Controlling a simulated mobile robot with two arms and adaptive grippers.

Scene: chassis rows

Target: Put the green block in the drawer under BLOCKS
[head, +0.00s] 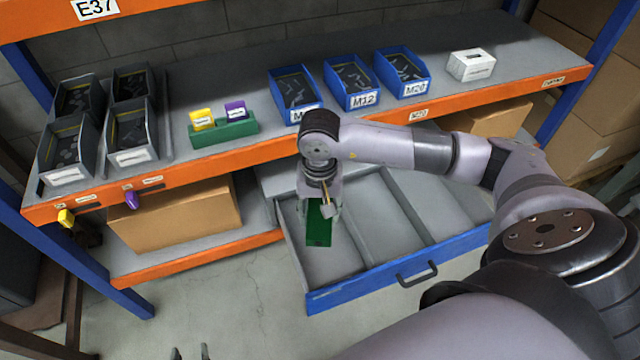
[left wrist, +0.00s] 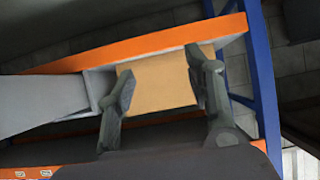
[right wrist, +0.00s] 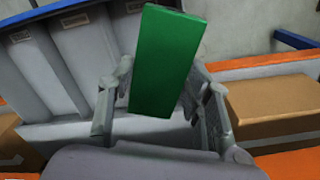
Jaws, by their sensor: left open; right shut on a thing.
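The green block (head: 318,230) hangs upright in my right gripper (head: 322,207), in or just above the left compartment of the open drawer (head: 400,270). I cannot tell whether it touches the drawer floor. In the right wrist view the green block (right wrist: 166,60) sits between the two fingers of the right gripper (right wrist: 160,92), which is shut on it. The drawer has a blue front with a dark handle and grey dividers. No BLOCKS label is readable. My left gripper (head: 190,353) is open and empty at the bottom edge, over the floor.
On the shelf (head: 225,165) above stand grey bins (head: 130,150), a green holder (head: 224,132) with yellow and purple tags, blue bins (head: 350,100) and a white box (head: 470,66). A cardboard box (head: 175,220) sits on the lower shelf, left of the drawer. The floor in front is clear.

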